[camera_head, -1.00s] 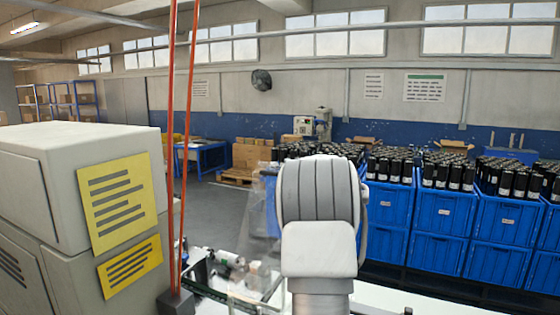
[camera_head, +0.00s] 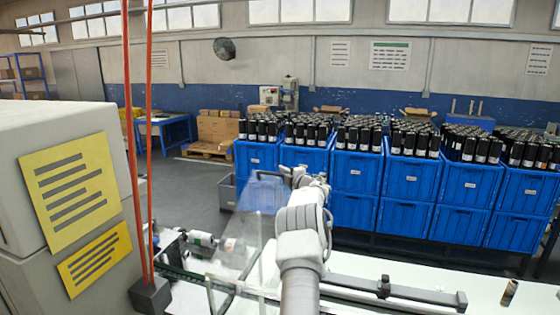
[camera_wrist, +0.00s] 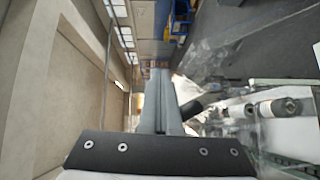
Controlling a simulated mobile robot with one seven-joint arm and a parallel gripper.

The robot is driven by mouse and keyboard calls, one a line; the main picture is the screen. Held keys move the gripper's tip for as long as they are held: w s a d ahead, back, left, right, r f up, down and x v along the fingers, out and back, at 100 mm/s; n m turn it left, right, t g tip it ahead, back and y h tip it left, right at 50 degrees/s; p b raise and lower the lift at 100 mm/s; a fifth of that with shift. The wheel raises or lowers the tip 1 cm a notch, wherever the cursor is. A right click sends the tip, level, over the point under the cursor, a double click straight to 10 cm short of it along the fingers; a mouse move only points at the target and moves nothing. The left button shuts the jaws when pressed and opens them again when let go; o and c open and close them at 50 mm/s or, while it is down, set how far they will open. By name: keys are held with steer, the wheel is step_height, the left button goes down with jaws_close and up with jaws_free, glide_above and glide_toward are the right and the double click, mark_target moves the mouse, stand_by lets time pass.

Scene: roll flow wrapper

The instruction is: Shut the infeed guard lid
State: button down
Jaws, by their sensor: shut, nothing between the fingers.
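The infeed guard lid is a clear panel (camera_head: 240,215), standing up and tilted above the infeed at the left of my arm in the head view. Clear plastic also shows right of my fingers in the wrist view (camera_wrist: 215,65). Its edges are faint. My gripper (camera_head: 262,175) is shut and empty, high at the lid's upper right in the head view, pointing left. Its fingers show together in the wrist view (camera_wrist: 160,80). I cannot tell whether they touch the lid. Dark and white rolls (camera_head: 201,239) lie on the infeed beneath.
A cream machine cabinet (camera_head: 60,130) with yellow labels stands at left. Two orange uprights (camera_head: 137,140) rise from a dark block beside it. Blue crates (camera_head: 355,175) filled with black bottles stand behind and right. A grey bar (camera_head: 385,290) lies across the white surface at lower right.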

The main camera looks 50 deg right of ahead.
steer(key=shift+w+d+f+m+g+p, duration=0.2)
steer(key=shift+d+f, duration=0.15)
steer(key=shift+f, duration=0.35)
steer(key=shift+w+d+f+m+g+p, duration=0.15)
steer(key=shift+d+f, duration=0.15)
steer(key=shift+f, duration=0.4)
